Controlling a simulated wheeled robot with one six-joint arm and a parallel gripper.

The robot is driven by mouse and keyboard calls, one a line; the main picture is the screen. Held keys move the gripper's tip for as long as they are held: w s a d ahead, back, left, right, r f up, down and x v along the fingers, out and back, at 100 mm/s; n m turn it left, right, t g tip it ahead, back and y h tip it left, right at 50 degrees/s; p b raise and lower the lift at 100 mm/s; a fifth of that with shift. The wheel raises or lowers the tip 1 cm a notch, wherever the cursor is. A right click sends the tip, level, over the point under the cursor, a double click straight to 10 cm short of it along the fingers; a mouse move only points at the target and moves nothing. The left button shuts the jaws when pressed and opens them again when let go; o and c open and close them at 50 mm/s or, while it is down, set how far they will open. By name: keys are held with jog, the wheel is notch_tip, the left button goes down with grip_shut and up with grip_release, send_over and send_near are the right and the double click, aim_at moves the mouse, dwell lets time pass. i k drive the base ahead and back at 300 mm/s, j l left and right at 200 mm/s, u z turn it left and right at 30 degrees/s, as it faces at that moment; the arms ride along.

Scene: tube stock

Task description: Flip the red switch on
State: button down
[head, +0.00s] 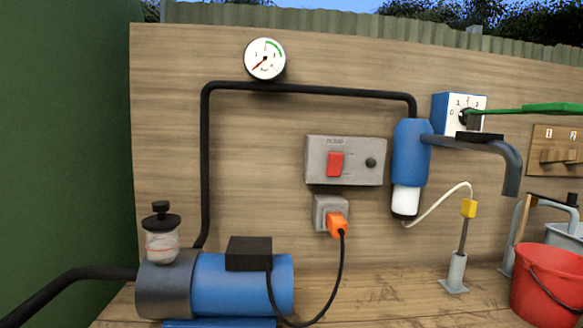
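The red switch (335,164) is a red rocker set in a grey box (356,175) on the wooden back panel. The box is labelled above the switch, perhaps "PUMP", and has a small dark round lamp or knob (371,162) to the right of the switch. Nothing covers the switch. I cannot tell from its tilt which way it is set. A grey socket (322,211) below it holds an orange plug (337,225). My gripper does not show in this view.
A blue pump (225,285) stands at lower left, its black pipe running up under a gauge (265,59) to a blue filter (410,150). At right are a dial box (450,110), a green bar (545,108) and a red bucket (545,290). The space before the switch looks clear.

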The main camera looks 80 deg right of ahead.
aim_at(334, 159)
jog(key=z, duration=2.2)
